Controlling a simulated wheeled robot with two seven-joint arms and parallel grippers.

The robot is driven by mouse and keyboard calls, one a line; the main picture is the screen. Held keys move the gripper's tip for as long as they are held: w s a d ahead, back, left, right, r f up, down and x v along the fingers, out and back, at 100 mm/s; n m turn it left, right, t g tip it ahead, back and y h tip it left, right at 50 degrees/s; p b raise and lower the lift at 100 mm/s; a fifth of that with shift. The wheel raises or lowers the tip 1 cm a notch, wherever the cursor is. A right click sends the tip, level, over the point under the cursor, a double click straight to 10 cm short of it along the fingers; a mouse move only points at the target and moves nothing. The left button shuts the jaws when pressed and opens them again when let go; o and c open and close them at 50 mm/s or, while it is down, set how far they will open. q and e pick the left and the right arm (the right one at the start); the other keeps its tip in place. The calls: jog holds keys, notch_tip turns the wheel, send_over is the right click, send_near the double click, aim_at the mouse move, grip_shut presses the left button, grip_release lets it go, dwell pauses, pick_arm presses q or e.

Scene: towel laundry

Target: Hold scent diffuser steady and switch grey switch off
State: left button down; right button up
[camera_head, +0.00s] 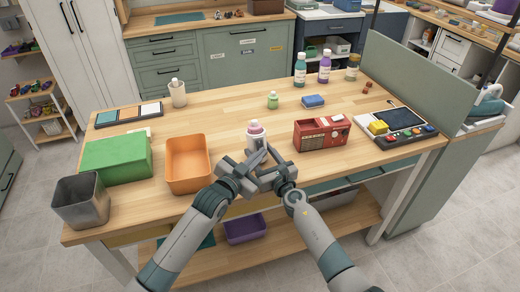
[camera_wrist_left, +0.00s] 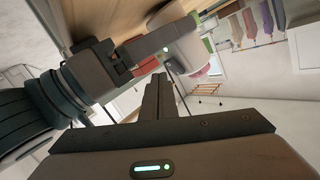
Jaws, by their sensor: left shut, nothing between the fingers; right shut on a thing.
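The scent diffuser (camera_head: 256,130), white with a pink top, stands upright near the front middle of the table. In the left wrist view its white and pink body (camera_wrist_left: 205,58) shows tilted beyond the fingers. My right gripper (camera_head: 264,151) is shut on the diffuser from the front right. My left gripper (camera_head: 257,161) is shut and empty, close in front of the diffuser and beside the right gripper. Its closed fingers (camera_wrist_left: 158,98) point toward the diffuser. The grippers cover the diffuser's lower part in the head view.
An orange bin (camera_head: 188,186) stands left of the grippers and a red radio (camera_head: 320,133) right of them. A green box (camera_head: 117,158) and grey bin (camera_head: 80,202) are farther left.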

pick_arm(q)
jog(key=shift+w, duration=0.15)
pick_arm(e)
jog(key=shift+f, duration=0.2)
dwell(0.3)
pick_arm(q)
jog(key=shift+w+f, duration=0.2)
jog(key=shift+w, duration=0.05)
jog(key=shift+w+a+f, duration=0.15)
jog(key=shift+w, duration=0.25)
dwell(0.9)
jog(key=shift+s, duration=0.15)
jog(key=shift+s+r, duration=0.3)
jog(key=shift+s, duration=0.3)
jog(key=shift+s+d, duration=0.15)
jog(key=shift+d, duration=0.05)
jog(key=s, duration=0.1)
jog(key=s+r, duration=0.1)
jog(key=s+d+r, duration=0.1)
jog(key=s, duration=0.1)
jog(key=shift+s, duration=0.1)
dwell(0.5)
